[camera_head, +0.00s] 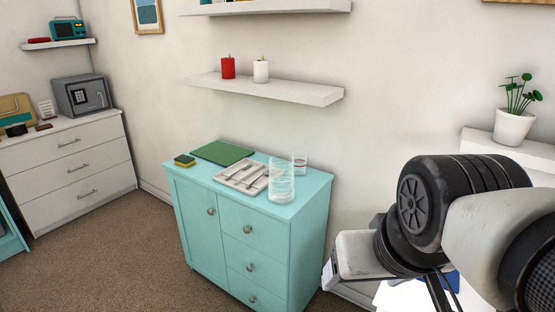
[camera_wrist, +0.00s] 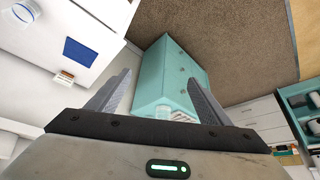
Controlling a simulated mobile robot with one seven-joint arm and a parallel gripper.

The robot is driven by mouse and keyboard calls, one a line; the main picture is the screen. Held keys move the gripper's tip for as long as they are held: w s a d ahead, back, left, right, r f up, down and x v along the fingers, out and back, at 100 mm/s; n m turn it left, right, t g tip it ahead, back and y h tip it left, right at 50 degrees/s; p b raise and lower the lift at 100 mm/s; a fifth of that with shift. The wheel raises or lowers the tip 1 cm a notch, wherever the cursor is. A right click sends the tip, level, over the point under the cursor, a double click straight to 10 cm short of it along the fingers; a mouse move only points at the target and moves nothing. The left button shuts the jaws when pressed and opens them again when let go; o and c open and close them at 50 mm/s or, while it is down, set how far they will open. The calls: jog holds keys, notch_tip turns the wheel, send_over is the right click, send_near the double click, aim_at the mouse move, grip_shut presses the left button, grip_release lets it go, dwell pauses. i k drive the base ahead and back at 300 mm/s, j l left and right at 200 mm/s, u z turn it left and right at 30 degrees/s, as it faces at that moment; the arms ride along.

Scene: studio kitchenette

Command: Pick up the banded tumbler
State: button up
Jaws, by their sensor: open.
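A small clear tumbler with a red band (camera_head: 300,162) stands upright at the back right of the teal cabinet top. A taller, wider clear glass vessel (camera_head: 281,184) stands in front of it and to its left, close by. My gripper (camera_wrist: 158,78) is open, with nothing between its fingers in the wrist view. The teal cabinet (camera_wrist: 175,75) shows beyond the fingers, well away from them. Clear glass (camera_wrist: 163,108) shows low between the fingers, too small to tell which piece. In the head view my arm is at the right, apart from the cabinet.
A cutlery tray (camera_head: 228,182), a green board (camera_head: 221,152) and a sponge (camera_head: 184,161) share the teal cabinet top (camera_head: 255,203). A wall shelf (camera_head: 300,94) with two candles hangs above. A blue-banded cylindrical object (camera_wrist: 24,11) is on a white surface. Carpet (camera_head: 130,250) is clear at left.

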aim_at(299, 164)
jog(key=i+j, duration=0.1)
jog(key=j, duration=0.25)
jog(key=i+j, duration=0.1)
jog(key=j, duration=0.2)
jog(key=i+j, duration=0.1)
jog(key=j, duration=0.25)
jog(key=i+j, duration=0.15)
jog(key=i, duration=0.3)
jog(key=i+j, duration=0.1)
jog(key=i, duration=0.35)
jog(key=i+l+z, duration=0.1)
jog(key=i, duration=0.25)
